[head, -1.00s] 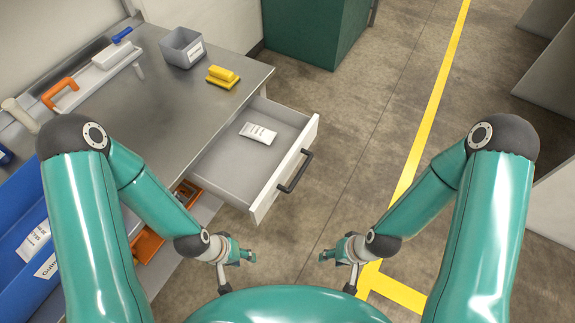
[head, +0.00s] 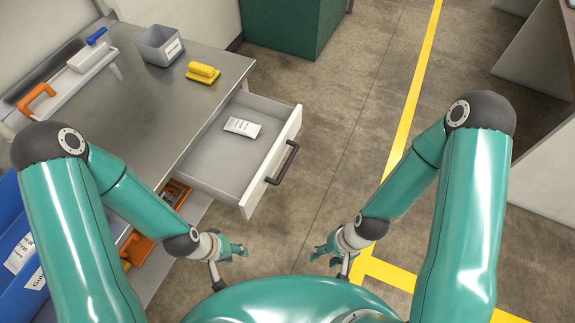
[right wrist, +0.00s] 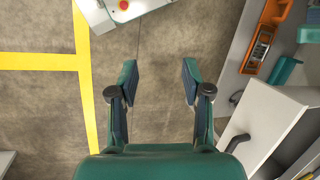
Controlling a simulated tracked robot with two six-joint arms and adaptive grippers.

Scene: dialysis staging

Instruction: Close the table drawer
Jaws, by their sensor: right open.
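The table drawer (head: 222,169) is pulled well out of the metal table (head: 180,95). Its white front panel (head: 257,190) carries a dark bar handle (head: 283,163). A white labelled packet (head: 242,127) lies inside. My left gripper (head: 241,251) is below the drawer front in the head view, apart from it; its jaw opening is too small to judge. My right gripper (head: 317,254) is lower right of the handle, clear of it. In the right wrist view my right gripper (right wrist: 158,75) is open, with only floor between its fingers.
A grey bin (head: 152,50) and a yellow block (head: 203,72) stand on the tabletop. A blue bin (head: 22,221) and an orange tray (head: 139,247) are at lower left. The floor right of the drawer is clear, crossed by a yellow line (head: 411,95).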

